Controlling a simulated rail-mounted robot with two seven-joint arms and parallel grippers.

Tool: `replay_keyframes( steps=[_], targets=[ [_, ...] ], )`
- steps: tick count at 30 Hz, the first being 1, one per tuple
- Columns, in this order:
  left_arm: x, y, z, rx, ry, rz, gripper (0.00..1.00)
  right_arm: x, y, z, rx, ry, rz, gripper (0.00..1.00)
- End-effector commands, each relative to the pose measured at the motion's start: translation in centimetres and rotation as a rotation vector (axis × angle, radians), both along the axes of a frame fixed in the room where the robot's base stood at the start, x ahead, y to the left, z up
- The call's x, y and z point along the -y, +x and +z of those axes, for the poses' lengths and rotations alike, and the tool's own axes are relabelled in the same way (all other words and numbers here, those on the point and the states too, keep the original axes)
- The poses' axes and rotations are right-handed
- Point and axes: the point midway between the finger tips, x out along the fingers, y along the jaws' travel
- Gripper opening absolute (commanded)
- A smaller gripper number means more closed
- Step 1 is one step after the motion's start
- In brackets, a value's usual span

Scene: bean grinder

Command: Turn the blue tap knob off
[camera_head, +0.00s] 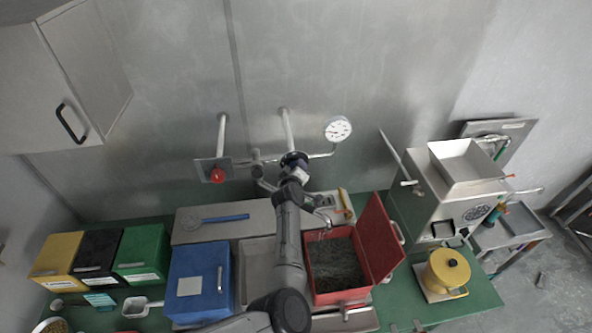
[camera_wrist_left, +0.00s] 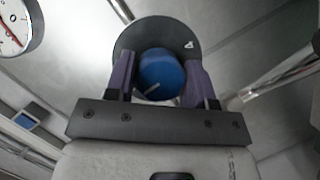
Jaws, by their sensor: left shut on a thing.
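The blue tap knob (camera_wrist_left: 160,72) shows in the left wrist view, in front of a round dark plate (camera_wrist_left: 181,35) with a small white mark. A short pale line runs on the lower part of the knob. My left gripper (camera_wrist_left: 161,82) is shut on the knob, with one purple finger on each side of it. In the head view my left gripper (camera_head: 295,166) is up at the wall pipes, and my arm and gripper hide the knob there. My right gripper is in neither view.
A red knob (camera_head: 217,175) on a wall plate is left of my gripper. A round gauge (camera_head: 338,129) is close on the right. Below stand a blue box (camera_head: 200,283) and an open red box (camera_head: 376,240) with dark contents.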

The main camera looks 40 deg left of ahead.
Motion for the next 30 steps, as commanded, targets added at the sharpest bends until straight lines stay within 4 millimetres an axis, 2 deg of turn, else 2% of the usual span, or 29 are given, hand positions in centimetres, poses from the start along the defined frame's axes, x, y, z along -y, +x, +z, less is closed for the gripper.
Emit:
replay_keyframes(
  steps=[20,21,28,30],
  targets=[
    [-0.03,-0.02,-0.09,-0.042,0.039,0.000,0.26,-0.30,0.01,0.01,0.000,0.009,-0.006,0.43],
    [-0.03,-0.02,-0.09,-0.042,0.039,0.000,0.51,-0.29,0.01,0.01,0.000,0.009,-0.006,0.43],
    [-0.03,-0.02,-0.04,-0.040,0.038,0.000,0.73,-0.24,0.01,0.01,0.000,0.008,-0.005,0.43],
    [-0.03,-0.01,-0.03,-0.040,0.038,0.000,0.75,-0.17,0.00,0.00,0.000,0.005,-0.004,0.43]
  ],
)
